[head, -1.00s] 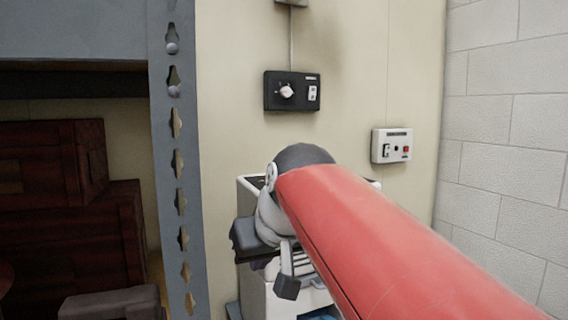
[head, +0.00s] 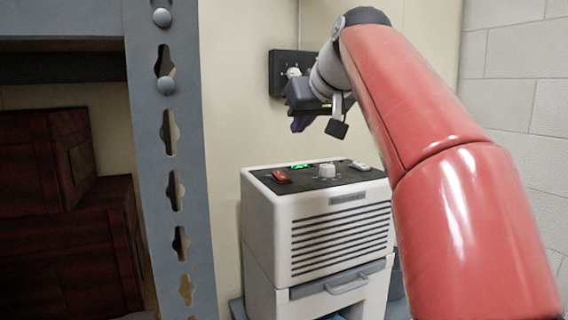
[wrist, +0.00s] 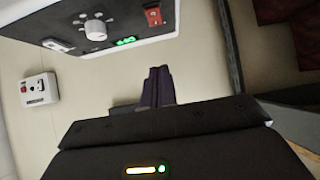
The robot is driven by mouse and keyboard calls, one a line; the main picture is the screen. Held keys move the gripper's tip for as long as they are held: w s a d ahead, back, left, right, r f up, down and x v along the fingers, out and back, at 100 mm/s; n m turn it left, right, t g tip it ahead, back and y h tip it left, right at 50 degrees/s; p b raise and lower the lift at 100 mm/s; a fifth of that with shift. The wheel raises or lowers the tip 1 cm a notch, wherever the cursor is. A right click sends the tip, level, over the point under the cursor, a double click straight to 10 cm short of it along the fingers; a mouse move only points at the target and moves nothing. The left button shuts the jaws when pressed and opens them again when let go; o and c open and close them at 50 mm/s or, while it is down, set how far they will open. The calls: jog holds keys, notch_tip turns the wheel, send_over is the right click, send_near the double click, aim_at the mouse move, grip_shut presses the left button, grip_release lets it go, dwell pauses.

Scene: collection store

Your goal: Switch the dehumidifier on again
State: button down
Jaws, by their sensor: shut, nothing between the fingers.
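The dehumidifier (head: 268,222) is a white box with a louvred front and a dark control panel on top.
A dark wall socket box (head: 279,70) is partly hidden behind my gripper. A white wall box (wrist: 38,90) with a red button shows in the wrist view. A grey slotted shelf upright (head: 170,220) stands at the left, with dark red boxes (head: 65,240) behind it.

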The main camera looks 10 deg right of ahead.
send_over(279, 173)
jog(key=s, duration=0.3)
jog(key=f, duration=0.6)
jog(key=shift+w+d+f, duration=0.1)
jog(key=shift+w+d, duration=0.1)
jog(key=shift+w, duration=0.05)
notch_tip(279, 173, down, 3)
jog(key=shift+w+r+b, duration=0.15)
jog(key=shift+r+b, duration=0.05)
jog(key=shift+b, duration=0.6)
jog(key=shift+w+f, duration=0.1)
jog(key=shift+f, duration=0.5)
jog(key=shift+f, duration=0.1)
jog(key=shift+w+f, duration=0.2)
jog(key=shift+f, duration=0.05)
jog(key=shift+w+a, duration=0.1)
jog(key=shift+w+a+r+p, duration=0.1)
jog(key=shift+w+r+p, duration=0.15)
jog(key=shift+w+p, duration=0.45)
jog(key=shift+s+r, duration=0.1)
jog(key=shift+s, duration=0.05)
